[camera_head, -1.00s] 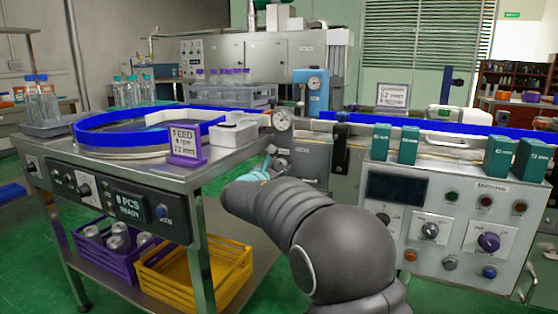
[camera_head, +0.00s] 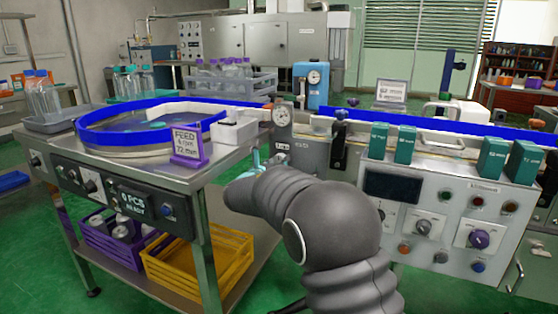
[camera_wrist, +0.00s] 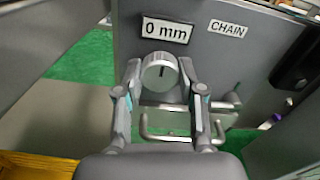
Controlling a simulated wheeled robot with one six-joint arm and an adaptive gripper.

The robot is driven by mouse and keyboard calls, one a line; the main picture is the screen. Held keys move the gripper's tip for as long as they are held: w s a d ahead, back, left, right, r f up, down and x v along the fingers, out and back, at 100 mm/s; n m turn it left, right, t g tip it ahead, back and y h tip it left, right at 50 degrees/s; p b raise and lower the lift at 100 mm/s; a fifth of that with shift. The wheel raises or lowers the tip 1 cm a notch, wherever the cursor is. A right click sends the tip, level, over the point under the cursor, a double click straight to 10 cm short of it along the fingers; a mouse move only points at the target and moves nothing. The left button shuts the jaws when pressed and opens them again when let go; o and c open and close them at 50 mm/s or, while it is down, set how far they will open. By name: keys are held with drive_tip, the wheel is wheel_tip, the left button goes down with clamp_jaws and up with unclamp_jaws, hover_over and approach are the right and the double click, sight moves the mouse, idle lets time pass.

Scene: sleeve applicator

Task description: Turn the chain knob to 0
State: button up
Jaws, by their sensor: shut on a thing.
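The chain knob (camera_wrist: 157,82) is a round silver knob with a dark mark that looks nearly upright. It sits on a grey panel in the wrist view. Above it a small display (camera_wrist: 166,30) reads "0 mm", with a "CHAIN" label (camera_wrist: 227,28) to its right. My gripper (camera_wrist: 160,70) is shut on the knob, one finger on each side. In the head view my gripper (camera_head: 254,161) reaches the panel between the two machines, and my arm partly blocks that area; the knob cannot be made out there.
A metal bracket (camera_wrist: 163,136) sticks out below the knob. At left is the feed table with a blue-rimmed ring (camera_head: 100,138) and a yellow crate (camera_head: 168,283). At right is a control box (camera_head: 398,235) with teal boxes on top.

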idle(0.3)
drive_tip(key=o, duration=1.1)
drive_tip(key=shift+o, duration=0.2)
drive_tip(key=v, duration=1.2)
